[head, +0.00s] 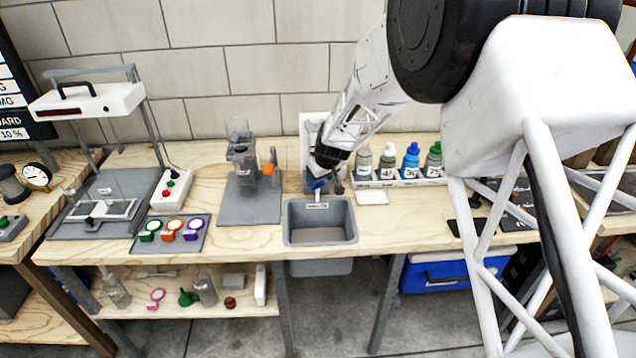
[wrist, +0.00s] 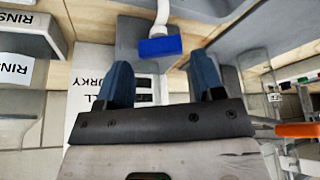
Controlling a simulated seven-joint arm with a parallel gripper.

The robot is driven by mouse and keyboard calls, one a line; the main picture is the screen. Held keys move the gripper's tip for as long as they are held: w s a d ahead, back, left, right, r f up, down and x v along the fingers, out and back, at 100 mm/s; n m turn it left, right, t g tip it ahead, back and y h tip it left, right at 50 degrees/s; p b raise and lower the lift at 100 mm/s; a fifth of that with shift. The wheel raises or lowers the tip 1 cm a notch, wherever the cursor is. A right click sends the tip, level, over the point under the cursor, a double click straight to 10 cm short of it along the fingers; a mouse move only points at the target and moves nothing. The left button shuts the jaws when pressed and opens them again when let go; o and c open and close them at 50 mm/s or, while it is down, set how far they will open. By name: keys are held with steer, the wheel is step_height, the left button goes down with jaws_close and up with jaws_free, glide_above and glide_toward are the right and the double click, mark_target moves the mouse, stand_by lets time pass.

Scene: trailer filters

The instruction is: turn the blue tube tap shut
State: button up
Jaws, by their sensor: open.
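The blue tap (wrist: 160,46) is a small blue block at the end of a white tube in the wrist view. In the head view it is a small blue spot (head: 317,186) just behind the grey sink (head: 320,207), partly hidden by my gripper. My gripper (wrist: 162,78) is open, with its two dark blue fingers apart and nothing between them. The tap sits just beyond the fingertips, between them in the picture; I cannot tell the exact depth gap. In the head view my gripper (head: 322,172) is low over the back of the sink.
Bottles in a rack (head: 408,180) stand right of my gripper, with a white pad (head: 373,198) in front. A grey stand with an orange part (head: 269,168) is to the left. In the wrist view an orange bar (wrist: 298,130) shows at the right.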

mark_target(317, 185)
steer(key=shift+x, duration=1.45)
steer(key=shift+c, duration=0.2)
steer(key=c, duration=0.6)
steer(key=shift+s+a+m+h, duration=0.1)
steer(key=shift+m+h, duration=0.2)
steer(key=shift+m, duration=0.6)
steer(key=shift+m+h, duration=0.7)
steer(key=shift+m, duration=1.5)
